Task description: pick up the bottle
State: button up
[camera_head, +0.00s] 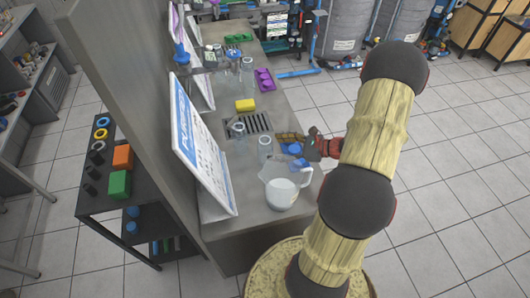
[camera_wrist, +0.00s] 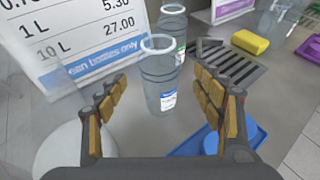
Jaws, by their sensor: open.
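A clear bottle (camera_wrist: 160,78) with a white rim and a small blue-and-white label stands upright on the grey counter. In the wrist view it shows between and beyond my fingertips, apart from them. In the head view this seems to be the clear bottle (camera_head: 264,148) left of my gripper (camera_head: 297,140). My gripper also shows in the wrist view (camera_wrist: 160,80), open, with nothing held. A second clear bottle (camera_wrist: 173,24) stands just behind the first; its lower part is partly hidden.
A measuring jug (camera_head: 283,190) stands at the counter's near end. A blue item (camera_wrist: 204,140) lies by my right finger. A price sign (camera_head: 198,140) stands at left. A yellow sponge (camera_head: 245,105) and a drain grate (camera_head: 252,123) lie farther back.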

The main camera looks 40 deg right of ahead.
aim_at(264, 147)
jog(key=b+x, duration=0.1)
jog(key=x, duration=0.4)
jog(key=shift+w+a, duration=0.2)
jog(key=shift+w, duration=0.15)
jog(key=c, duration=0.3)
jog(key=c, duration=0.7)
